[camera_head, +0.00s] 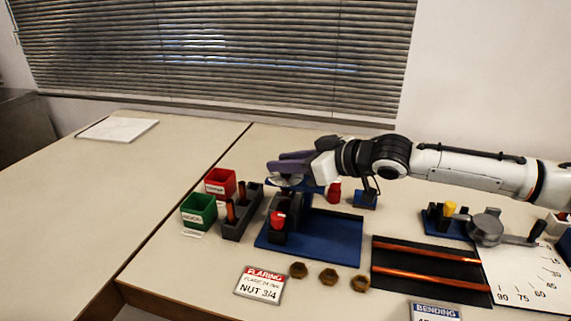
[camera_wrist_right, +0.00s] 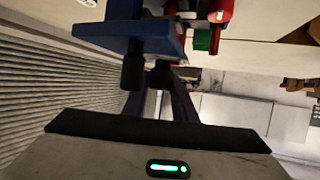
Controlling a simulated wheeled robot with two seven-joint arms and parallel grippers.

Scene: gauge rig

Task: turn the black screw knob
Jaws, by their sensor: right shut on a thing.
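My right gripper (camera_head: 275,168) reaches in from the right with its purple fingers over the blue flaring rig (camera_head: 335,236). In the right wrist view its fingers (camera_wrist_right: 162,88) close in on a black knob (camera_wrist_right: 160,74) and look shut on it. A second black cylinder (camera_wrist_right: 131,70) hangs from the blue bar (camera_wrist_right: 130,38) just left of the fingers. In the head view the fingers and wrist hide the knob and the top of the rig. My left gripper is in neither view.
Left of the rig stand a red bin (camera_head: 220,183), a green bin (camera_head: 199,212) and a dark holder (camera_head: 240,215) with copper-coloured pieces. Three brass nuts (camera_head: 328,277) and a flaring card (camera_head: 260,284) lie in front. A bending tool (camera_head: 487,228) stands right. The left table is mostly clear.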

